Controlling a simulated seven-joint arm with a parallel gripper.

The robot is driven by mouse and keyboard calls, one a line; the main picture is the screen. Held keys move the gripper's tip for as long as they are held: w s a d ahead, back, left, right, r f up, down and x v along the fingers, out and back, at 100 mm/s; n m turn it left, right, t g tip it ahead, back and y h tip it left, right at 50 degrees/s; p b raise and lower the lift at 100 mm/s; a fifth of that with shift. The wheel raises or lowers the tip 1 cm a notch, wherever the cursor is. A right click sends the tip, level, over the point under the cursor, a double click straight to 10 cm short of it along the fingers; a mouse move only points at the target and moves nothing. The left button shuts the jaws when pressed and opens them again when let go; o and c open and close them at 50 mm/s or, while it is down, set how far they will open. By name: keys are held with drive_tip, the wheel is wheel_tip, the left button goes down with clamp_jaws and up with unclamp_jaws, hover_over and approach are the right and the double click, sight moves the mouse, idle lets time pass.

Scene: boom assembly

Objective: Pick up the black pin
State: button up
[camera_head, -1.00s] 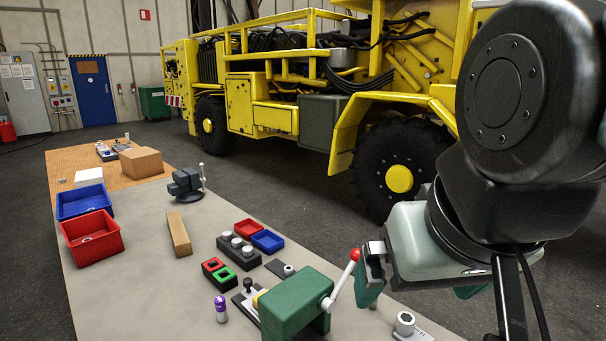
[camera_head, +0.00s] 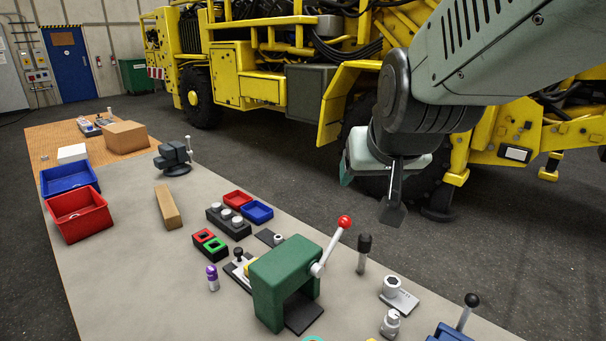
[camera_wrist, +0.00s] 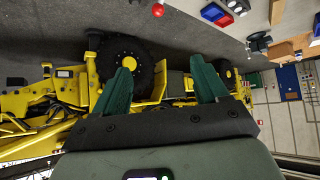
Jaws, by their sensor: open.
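The black pin (camera_head: 364,243) stands upright on the grey bench, right of the green press (camera_head: 285,275). It has a dark top and a paler lower shaft. My gripper (camera_head: 347,173) is in the air above and behind the pin in the head view, apart from it. In the wrist view my gripper (camera_wrist: 162,64) has its two green fingers spread wide with nothing between them. I cannot make out the pin in the wrist view.
The press lever with its red ball (camera_head: 344,222) rises just left of the pin. A metal fitting on a plate (camera_head: 398,295) and a blue device with a black-knobbed lever (camera_head: 466,312) stand to the right. Red (camera_head: 80,214) and blue bins (camera_head: 70,178) are far left.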

drive_tip(key=w+d+f+t, duration=0.1)
drive_tip(key=w+d+f, duration=0.15)
drive_tip(key=w, duration=0.35)
drive_tip(key=w+d+f+t, duration=0.1)
drive_tip(key=w+f+t, duration=0.15)
drive_tip(key=w, duration=0.45)
drive_tip(key=m+t+h, duration=0.2)
drive_tip(key=t, duration=0.2)
hover_over(365, 248)
drive_tip(key=d, duration=0.1)
wheel_tip(365, 248, down, 17)
drive_tip(key=shift+t+h, duration=0.4)
drive_tip(key=shift+t, duration=0.35)
drive_tip(key=f, duration=0.8)
drive_tip(key=s+a+f, duration=0.1)
drive_tip(key=f, duration=0.4)
drive_tip(key=shift+s+a, duration=0.1)
drive_tip(key=w, duration=0.3)
drive_tip(key=w+d, duration=0.1)
drive_tip(key=w, duration=0.1)
drive_tip(key=shift+f, duration=0.3)
